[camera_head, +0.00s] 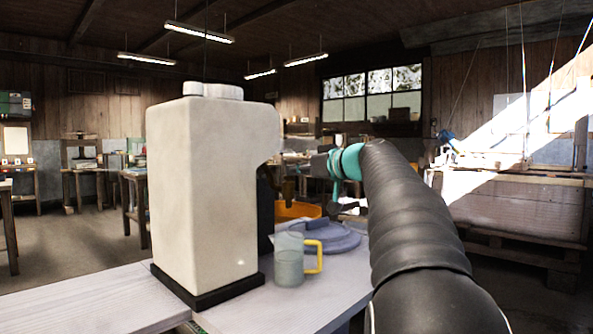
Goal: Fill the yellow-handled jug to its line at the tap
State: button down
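A clear jug (288,264) with a yellow handle (316,258) stands upright on the pale table, its handle to the right. Its lower part looks darker, like liquid; I cannot make out a fill line. A large white container (205,190) with a cap stands left of the jug on a black base. A small brownish part (287,190) shows right of the container, above and behind the jug; I cannot tell whether it is the tap. My black-sleeved arm reaches in from the lower right. My gripper (342,196) is beyond the jug, partly hidden, its fingers unclear.
A blue-grey round disc (335,238) lies on the table behind the jug. An orange bin (298,211) is behind it. The pale tabletop (285,308) is clear in front of the jug. Workbenches stand farther back, one sunlit (515,205) at the right.

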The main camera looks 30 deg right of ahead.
jog(key=s+d+r, duration=0.2)
jog(key=s, duration=0.2)
jog(key=s+d+r+p, duration=0.1)
jog(key=s+d+r, duration=0.1)
jog(key=s, duration=0.3)
jog(key=shift+s+r, duration=0.25)
jog(key=shift+r, duration=0.55)
jog(key=s+a+f+m+g+h, duration=0.1)
jog(key=s+a+f+g, duration=0.25)
jog(key=a+f, duration=0.55)
jog(key=s+a+f+m+g+h, duration=0.15)
jog(key=s+a+f, duration=0.25)
jog(key=a+f, duration=0.5)
jog(key=s+a+f+g+h, duration=0.1)
jog(key=s+a+f+g, duration=0.1)
jog(key=s+f, duration=0.7)
jog(key=s+a+f+g+h, duration=0.2)
jog(key=s+a+f, duration=0.2)
jog(key=s+f, duration=0.6)
notch_tip(320, 180, down, 5)
jog(key=shift+f+m+g, duration=0.1)
jog(key=shift+m+g, duration=0.2)
jog(key=shift+m, duration=0.05)
